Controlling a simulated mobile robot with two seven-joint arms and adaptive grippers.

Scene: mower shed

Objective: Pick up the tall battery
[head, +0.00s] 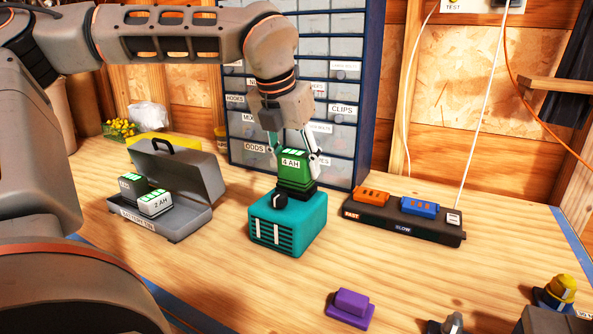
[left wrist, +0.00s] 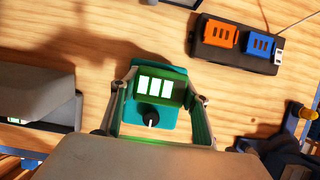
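The tall battery (head: 294,172) is green with a dark base and a "4 AH" label. It stands upright at the top of a teal box-shaped device (head: 312,226) with a black knob; I cannot tell whether its base is still seated. My left gripper (head: 294,160) points down from above, one finger on each side of the battery, and looks shut on it. In the left wrist view the battery's lit top (left wrist: 155,88) shows between the fingers, whose tips meet its sides.
An open grey battery bin (head: 180,228) with two shorter batteries stands at the left. A black charger (head: 425,226) with an orange and a blue block stands at the right. A purple block (head: 350,308) lies in front. A drawer cabinet (head: 341,144) rises behind.

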